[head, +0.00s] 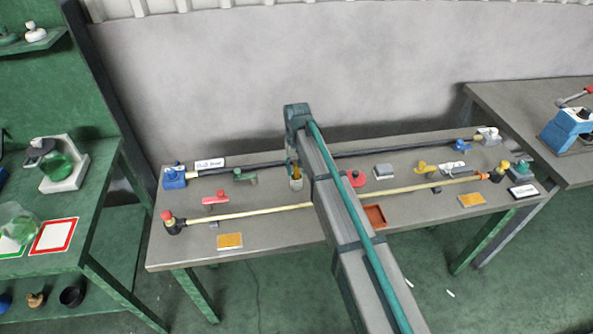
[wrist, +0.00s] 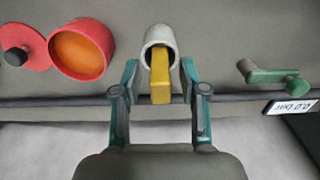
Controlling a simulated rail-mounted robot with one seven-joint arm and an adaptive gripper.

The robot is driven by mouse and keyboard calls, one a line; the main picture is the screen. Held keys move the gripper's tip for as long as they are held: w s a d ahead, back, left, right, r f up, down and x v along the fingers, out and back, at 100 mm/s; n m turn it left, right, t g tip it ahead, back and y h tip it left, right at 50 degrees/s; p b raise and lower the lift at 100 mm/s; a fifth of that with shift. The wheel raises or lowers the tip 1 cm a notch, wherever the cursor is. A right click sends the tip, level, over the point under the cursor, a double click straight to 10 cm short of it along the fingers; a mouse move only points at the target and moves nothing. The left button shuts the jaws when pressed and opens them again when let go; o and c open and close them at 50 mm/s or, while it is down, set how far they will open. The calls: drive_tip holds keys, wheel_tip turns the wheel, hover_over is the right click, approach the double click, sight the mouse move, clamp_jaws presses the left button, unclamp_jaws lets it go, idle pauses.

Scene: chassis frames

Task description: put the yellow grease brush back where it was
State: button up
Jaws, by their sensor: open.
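The yellow grease brush (wrist: 160,85) stands in a pale cylindrical holder (wrist: 151,36), its handle sticking out of the mouth in the wrist view. My gripper (wrist: 160,72) is open, with one finger on each side of the brush handle; gaps show between handle and fingers. The brush end inside the holder is hidden. In the head view the brush (head: 293,169) and holder (head: 296,184) show small beside my arm, which hides most of my gripper. A red pot (wrist: 81,49) with orange grease stands near the holder in the wrist view.
A red lid with a dark knob (wrist: 19,52) lies beside the pot. A green lever (wrist: 270,76) and a label card (wrist: 290,107) are on the other side. A dark rail (head: 400,148) and a pale rod (head: 250,213) cross the grey table (head: 285,240).

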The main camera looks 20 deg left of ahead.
wheel_tip(320, 180, up, 11)
drive_tip(key=b, duration=0.3)
idle(0.5)
